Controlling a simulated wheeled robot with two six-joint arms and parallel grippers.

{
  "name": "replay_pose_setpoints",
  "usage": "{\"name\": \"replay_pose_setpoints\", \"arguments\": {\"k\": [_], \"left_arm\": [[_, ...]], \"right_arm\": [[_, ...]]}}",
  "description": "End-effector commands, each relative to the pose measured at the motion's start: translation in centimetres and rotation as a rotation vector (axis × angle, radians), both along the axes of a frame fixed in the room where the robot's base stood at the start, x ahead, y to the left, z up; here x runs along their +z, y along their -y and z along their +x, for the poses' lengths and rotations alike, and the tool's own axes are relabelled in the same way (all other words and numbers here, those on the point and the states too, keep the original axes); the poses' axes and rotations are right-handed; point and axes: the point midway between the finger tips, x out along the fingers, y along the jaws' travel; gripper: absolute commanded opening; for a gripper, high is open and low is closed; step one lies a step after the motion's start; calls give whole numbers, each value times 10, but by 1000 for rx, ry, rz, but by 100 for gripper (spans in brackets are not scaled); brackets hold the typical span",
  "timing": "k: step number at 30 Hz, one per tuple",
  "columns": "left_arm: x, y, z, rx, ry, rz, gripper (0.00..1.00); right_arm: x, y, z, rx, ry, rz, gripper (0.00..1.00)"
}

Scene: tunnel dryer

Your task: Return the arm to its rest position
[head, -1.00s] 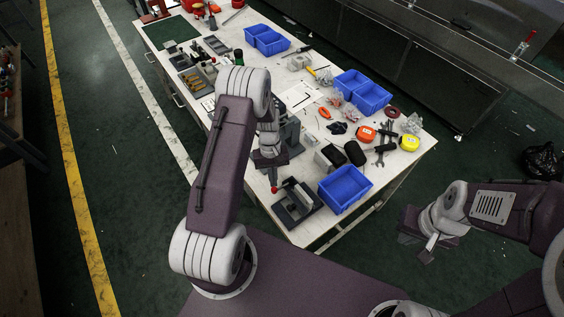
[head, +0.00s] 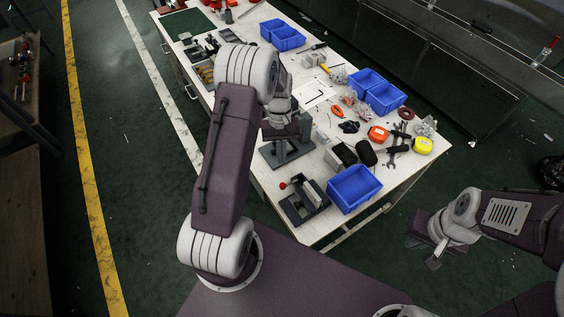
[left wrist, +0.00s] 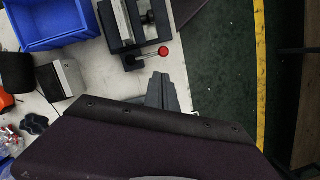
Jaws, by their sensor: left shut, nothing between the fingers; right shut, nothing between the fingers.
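My left arm (head: 222,155) rises from my base and bends over the workbench (head: 315,228) in the head view. Its gripper (head: 290,140) hangs in front of a grey stand (head: 272,156), and its fingertips are hard to make out there. In the left wrist view the gripper's fingers (left wrist: 162,88) are together and empty, seen over the bench edge near a small vise with a red knob (left wrist: 163,51). My right gripper (head: 432,260) is shut and empty over the floor, right of the bench.
The red-knobbed vise (head: 305,203) stands at the near bench corner beside a blue bin (head: 350,188). Open green floor (head: 140,200) with a yellow line (head: 87,190) is on the left.

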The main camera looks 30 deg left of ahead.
Motion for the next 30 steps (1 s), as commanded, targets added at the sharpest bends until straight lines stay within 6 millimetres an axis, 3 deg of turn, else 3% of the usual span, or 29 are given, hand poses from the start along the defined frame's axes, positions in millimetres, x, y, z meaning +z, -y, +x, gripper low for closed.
{"name": "replay_pose_setpoints", "arguments": {"k": [16, 20, 24, 27, 30], "left_arm": [[2, 3, 1, -9, 3, 1, 0], [44, 20, 16, -65, 97, 18, 0], [93, 54, -27, -193, 185, 41, 0], [102, 68, -71, -315, 255, 58, 0], [95, 70, -107, -415, 298, 71, 0]], "right_arm": [[0, 0, 0, 0, 0, 0, 0], [0, 0, 0, 0, 0, 0, 0], [0, 0, 0, 0, 0, 0, 0], [0, 0, 0, 0, 0, 0, 0], [0, 0, 0, 0, 0, 0, 0]]}}
